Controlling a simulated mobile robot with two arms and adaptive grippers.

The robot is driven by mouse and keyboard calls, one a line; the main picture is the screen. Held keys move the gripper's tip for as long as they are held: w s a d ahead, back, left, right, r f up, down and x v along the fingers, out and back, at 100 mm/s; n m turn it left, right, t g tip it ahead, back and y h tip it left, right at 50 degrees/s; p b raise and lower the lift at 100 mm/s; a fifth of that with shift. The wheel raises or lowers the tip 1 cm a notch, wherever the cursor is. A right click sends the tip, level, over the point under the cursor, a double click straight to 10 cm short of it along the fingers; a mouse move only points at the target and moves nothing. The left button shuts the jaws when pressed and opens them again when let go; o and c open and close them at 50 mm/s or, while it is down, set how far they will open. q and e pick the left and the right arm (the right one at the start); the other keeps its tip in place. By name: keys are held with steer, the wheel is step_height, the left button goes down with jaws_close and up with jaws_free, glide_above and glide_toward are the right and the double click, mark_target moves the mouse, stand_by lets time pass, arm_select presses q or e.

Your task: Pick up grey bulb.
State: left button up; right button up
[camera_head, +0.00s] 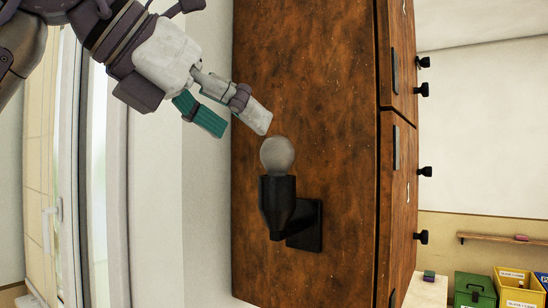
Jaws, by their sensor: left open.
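The grey bulb (277,155) sits upright in a black socket holder (278,203) fixed to the side of a brown wooden cabinet. My left gripper (240,126) is above and to the left of the bulb, coming in from the upper left. Its fingers are open, one teal-padded and one pale, with nothing between them. The pale fingertip is close above the bulb in the picture; I cannot tell the gap in depth. My right gripper is not in view.
The wooden cabinet (320,70) has dark knobs along its right side. A green bin (474,290) and a yellow bin (517,287) stand at the lower right, below a small wall shelf (490,238). A white wall and a window frame are at the left.

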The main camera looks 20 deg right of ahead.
mark_target(268, 143)
arm_select(q)
steer(key=x, duration=0.3)
steer(key=shift+d+r, duration=0.2)
steer(key=shift+d, duration=0.05)
steer(key=shift+w+d+f+p, duration=0.1)
steer(key=shift+d+f+p, duration=0.15)
steer(key=shift+d+p, duration=0.3)
steer(key=p+x, duration=0.1)
steer(key=x, duration=0.2)
steer(key=shift+f, duration=0.15)
steer(key=shift+w+d+f, duration=0.15)
steer(key=shift+d+f, duration=0.05)
steer(key=shift+d, duration=0.1)
steer(key=shift+a, duration=0.2)
steer(key=shift+c, duration=0.9)
steer(key=c, duration=1)
steer(key=shift+r, duration=0.1)
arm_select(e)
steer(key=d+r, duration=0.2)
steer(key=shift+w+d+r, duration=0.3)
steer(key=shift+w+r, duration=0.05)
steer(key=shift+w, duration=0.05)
